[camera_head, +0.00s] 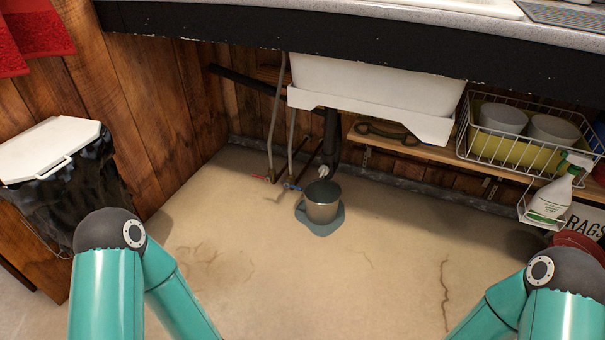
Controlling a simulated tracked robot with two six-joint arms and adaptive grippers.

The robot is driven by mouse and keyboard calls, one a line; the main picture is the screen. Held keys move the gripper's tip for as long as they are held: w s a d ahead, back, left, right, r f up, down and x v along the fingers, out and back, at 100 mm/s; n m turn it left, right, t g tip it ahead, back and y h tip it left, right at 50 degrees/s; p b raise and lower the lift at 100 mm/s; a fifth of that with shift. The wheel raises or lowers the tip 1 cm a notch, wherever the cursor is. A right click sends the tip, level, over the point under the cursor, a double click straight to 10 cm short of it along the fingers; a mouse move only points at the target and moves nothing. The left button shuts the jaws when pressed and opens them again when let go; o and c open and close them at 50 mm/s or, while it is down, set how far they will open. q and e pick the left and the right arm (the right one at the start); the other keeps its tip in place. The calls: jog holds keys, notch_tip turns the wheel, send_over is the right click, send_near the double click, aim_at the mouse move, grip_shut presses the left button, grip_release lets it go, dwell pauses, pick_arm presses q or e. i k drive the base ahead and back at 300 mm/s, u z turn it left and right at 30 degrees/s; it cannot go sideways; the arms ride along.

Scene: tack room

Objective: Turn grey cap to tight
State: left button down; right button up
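A small light grey round part (323,171), which looks like the grey cap, sits at the lower end of the dark drain pipe (331,135) under the sink. It is too small to tell whether it is tight or loose. A metal bucket (322,207) stands upright on the floor just below and in front of it, in a dark wet patch (320,226). My two teal arms show at the lower left and lower right, but neither gripper is in view.
Two thin hoses run down to a red-handled valve (261,177) and a blue-handled valve (291,187), left of the pipe. The white sink (375,85) and dark counter edge (300,22) overhang. A wooden shelf (440,153) with a wire basket (520,135) stands right. The foreground floor is clear.

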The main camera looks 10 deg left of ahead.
aim_at(323, 170)
jog(key=z, duration=0.05)
jog(key=i, duration=0.95)
jog(key=u, duration=1.05)
jog(key=k, duration=0.9)
jog(key=u, duration=0.2)
jog(key=i, duration=0.9)
jog(key=z, duration=0.1)
